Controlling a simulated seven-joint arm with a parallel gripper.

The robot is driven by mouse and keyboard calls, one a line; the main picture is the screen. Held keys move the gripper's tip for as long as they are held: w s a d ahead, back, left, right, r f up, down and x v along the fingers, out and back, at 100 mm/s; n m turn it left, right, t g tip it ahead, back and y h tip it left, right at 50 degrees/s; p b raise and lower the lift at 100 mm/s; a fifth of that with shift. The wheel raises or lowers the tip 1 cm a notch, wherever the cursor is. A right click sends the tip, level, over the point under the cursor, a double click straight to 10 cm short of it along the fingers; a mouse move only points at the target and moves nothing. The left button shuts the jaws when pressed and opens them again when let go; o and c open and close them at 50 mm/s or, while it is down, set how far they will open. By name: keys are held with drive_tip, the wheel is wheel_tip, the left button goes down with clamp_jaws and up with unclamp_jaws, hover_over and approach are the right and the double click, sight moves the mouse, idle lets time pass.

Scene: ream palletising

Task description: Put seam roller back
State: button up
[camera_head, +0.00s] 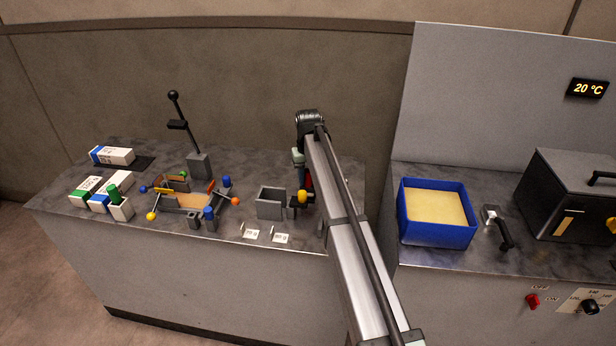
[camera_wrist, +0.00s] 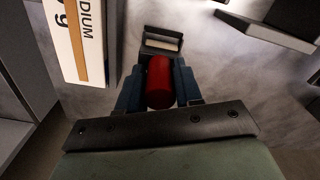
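The seam roller shows in the wrist view as a red handle (camera_wrist: 159,82) with a pale roller in a dark frame beyond it. My gripper (camera_wrist: 160,88) has its two blue fingers closed on either side of the red handle. In the head view my gripper (camera_head: 300,172) is over the right part of the left counter, mostly hidden behind my arm, with a sliver of red beside it. I cannot tell whether the roller touches the counter. No holder for it can be made out with certainty.
An open grey box (camera_head: 270,203) stands left of my gripper, with a yellow knob (camera_head: 302,197) close by. Weight cards (camera_head: 251,233) lie in front. A jig with coloured knobs (camera_head: 185,200) is further left. A blue tray (camera_head: 435,228) sits on the right counter.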

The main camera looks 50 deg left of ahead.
drive_tip(key=o, duration=0.3)
wheel_tip(320, 180, up, 12)
drive_tip(key=shift+r, duration=0.2)
idle(0.6)
drive_tip(key=shift+d, duration=0.1)
